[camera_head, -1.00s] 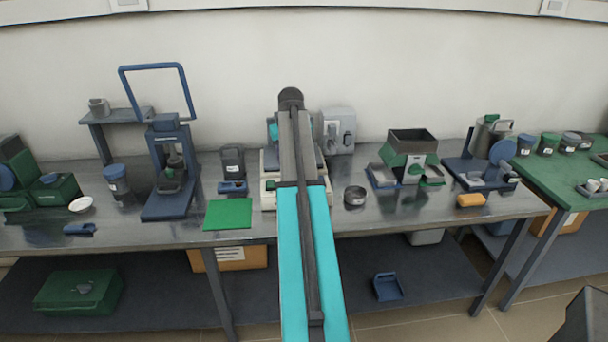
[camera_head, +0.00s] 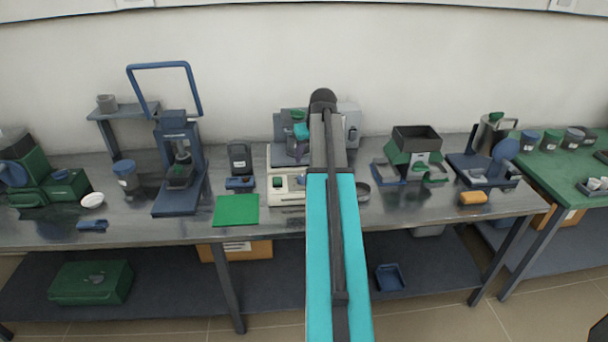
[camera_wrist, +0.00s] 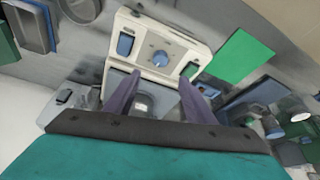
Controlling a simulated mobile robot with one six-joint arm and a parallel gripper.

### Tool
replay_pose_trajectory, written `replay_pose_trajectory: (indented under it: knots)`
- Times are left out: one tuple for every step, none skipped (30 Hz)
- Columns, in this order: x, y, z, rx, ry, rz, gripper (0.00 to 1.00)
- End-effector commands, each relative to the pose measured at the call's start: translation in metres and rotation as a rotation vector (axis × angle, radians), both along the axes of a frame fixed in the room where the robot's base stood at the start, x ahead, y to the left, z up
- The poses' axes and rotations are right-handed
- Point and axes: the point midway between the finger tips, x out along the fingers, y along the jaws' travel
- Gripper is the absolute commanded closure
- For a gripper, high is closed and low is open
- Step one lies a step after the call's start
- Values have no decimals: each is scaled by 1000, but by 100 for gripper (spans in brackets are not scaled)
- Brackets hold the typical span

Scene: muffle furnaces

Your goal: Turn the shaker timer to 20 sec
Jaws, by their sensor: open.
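The shaker is a cream and grey machine on the bench; its front panel (camera_head: 287,192) shows left of my arm in the head view. In the wrist view its cream panel (camera_wrist: 147,38) carries a round blue dial (camera_wrist: 161,58) with marks around it, too small to read. A blue switch (camera_wrist: 125,45) and a green button (camera_wrist: 190,70) flank the dial. My gripper (camera_wrist: 159,79) is open and empty, its purple fingers spread over the shaker. In the wrist picture the dial lies just beyond the fingertips, apart from them. My arm hides the shaker's right side in the head view.
A green mat (camera_head: 236,210) lies left of the shaker. A small round dish (camera_head: 363,191) is partly behind my arm. A green hopper device (camera_head: 416,150) stands to the right.

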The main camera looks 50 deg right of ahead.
Motion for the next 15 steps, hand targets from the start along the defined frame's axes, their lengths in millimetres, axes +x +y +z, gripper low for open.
replay_pose_trajectory:
  knots:
    - [0,1,0,0,0,1,51]
    - [1,1,0,0,0,1,51]
    - [1,1,0,0,0,1,51]
    - [1,1,0,0,0,1,51]
    - [1,1,-1,0,0,1,51]
    - [1,1,-1,0,0,1,51]
    - [2,1,-2,1,1,1,51]
    - [2,1,-3,1,1,1,51]
    - [3,0,-5,1,1,1,51]
    - [3,0,-6,1,1,1,51]
    - [4,0,-7,1,1,1,51]
    - [5,-1,-10,1,1,1,51]
    - [6,-1,-11,1,1,2,51]
    - [7,-1,-13,1,1,2,51]
    - [8,-2,-17,1,1,2,51]
